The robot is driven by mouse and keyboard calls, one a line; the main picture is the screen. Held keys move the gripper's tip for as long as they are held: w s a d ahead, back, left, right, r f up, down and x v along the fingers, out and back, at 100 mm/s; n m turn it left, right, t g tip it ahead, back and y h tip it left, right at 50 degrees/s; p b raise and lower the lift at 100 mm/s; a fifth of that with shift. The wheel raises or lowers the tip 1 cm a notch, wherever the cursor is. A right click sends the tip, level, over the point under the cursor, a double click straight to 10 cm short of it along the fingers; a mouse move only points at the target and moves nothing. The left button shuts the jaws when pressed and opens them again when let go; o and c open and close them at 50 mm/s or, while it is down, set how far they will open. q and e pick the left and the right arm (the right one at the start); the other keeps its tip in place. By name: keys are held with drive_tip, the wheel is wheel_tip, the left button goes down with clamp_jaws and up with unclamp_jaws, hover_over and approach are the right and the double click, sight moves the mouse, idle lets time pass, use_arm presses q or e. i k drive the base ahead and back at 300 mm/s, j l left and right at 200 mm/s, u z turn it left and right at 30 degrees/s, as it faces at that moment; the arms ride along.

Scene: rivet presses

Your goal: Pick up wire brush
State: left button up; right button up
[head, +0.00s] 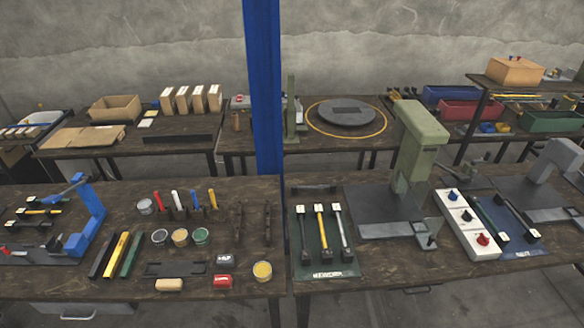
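No wire brush can be made out for certain. A small tan block (169,285) lies at the front edge of the left workbench (60,284) in the head view; it may be the brush, but bristles are too small to tell. Behind it lies a dark flat piece (175,269). A small red item (223,281) lies to its right. Neither of my grippers is in view.
Small round tins (180,237), upright colored handles (178,200) and black, yellow and green bars (116,254) crowd the left bench. A green press (415,150) and a button box (467,222) stand on the right bench.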

sight(163, 286)
drive_tip(key=u, duration=1)
drive_tip(key=j+z, duration=0.25)
drive_tip(key=j, duration=0.2)
drive_tip(key=k+j+z, duration=0.2)
drive_tip(key=j, duration=0.25)
drive_tip(key=k+j, duration=0.1)
drive_tip(key=k, duration=0.5)
